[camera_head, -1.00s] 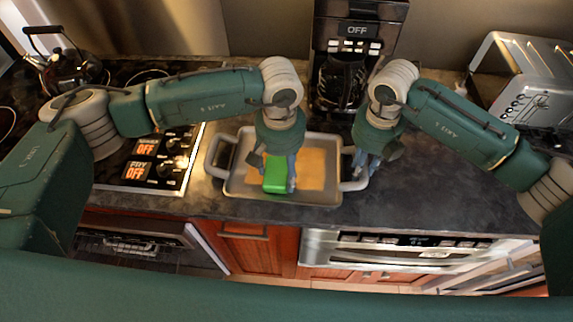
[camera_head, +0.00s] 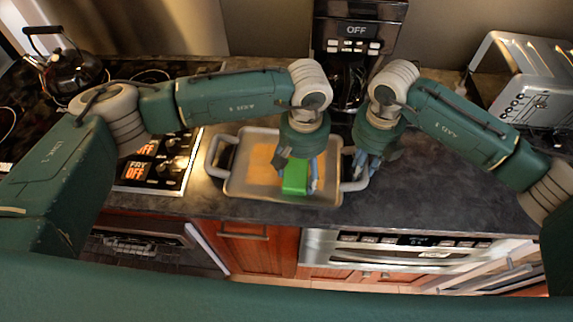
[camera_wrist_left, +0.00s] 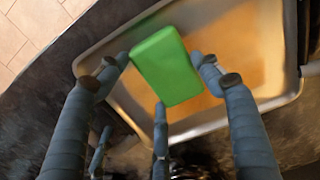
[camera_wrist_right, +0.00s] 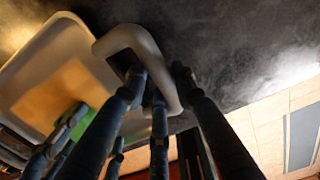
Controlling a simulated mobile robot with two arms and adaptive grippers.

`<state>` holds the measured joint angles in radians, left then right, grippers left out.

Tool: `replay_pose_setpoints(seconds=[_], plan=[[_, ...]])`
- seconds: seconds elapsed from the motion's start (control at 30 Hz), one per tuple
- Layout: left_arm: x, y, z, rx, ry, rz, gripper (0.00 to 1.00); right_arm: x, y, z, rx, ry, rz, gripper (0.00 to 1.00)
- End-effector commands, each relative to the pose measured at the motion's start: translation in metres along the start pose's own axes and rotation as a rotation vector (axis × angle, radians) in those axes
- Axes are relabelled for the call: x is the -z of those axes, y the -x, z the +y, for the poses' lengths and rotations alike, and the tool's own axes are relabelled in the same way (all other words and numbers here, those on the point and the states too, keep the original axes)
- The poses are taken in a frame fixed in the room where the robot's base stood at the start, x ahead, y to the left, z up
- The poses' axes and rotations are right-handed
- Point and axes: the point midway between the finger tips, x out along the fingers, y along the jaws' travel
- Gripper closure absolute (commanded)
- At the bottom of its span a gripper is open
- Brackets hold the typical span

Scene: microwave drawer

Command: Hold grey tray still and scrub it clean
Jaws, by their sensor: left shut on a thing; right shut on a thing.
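The grey tray (camera_head: 236,190) lies on the dark counter, with a looped handle at each end and an orange-brown stain (camera_head: 262,160) on its floor. My left gripper (camera_head: 298,182) is shut on a green sponge (camera_head: 294,180) over the right half of the tray; the left wrist view shows the sponge (camera_wrist_left: 168,66) between its fingers. Whether the sponge touches the tray floor is hard to tell. My right gripper (camera_head: 364,166) is shut on the tray's right handle (camera_head: 355,184); the right wrist view shows the fingers around this handle (camera_wrist_right: 143,45).
A coffee maker (camera_head: 357,45) stands behind the tray. A stove (camera_head: 160,172) with a kettle (camera_head: 66,72) is at the left, and a toaster (camera_head: 525,85) at the back right. The counter (camera_head: 440,200) right of the tray is clear.

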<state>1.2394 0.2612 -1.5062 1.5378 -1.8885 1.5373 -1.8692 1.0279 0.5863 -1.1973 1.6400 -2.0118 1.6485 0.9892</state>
Motion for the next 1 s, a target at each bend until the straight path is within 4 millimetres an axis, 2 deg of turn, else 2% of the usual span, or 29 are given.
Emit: replay_pose_setpoints(seconds=[0.03,0.33,0.63,1.0], plan=[[-0.002,-0.001,0.004,-0.006,-0.004,-0.003,0.82,-0.001,0.003,0.005,-0.012,0.005,-0.006,1.0],[-0.002,0.001,0.022,-0.004,-0.005,-0.002,0.82,-0.001,0.003,0.004,-0.011,0.004,-0.006,1.0],[-0.001,0.002,0.03,-0.001,-0.002,-0.001,0.82,-0.001,0.002,0.002,-0.006,0.001,-0.005,1.0],[-0.002,-0.001,0.051,-0.001,-0.001,0.0,0.82,-0.001,0.002,0.001,-0.003,0.0,-0.004,1.0]])
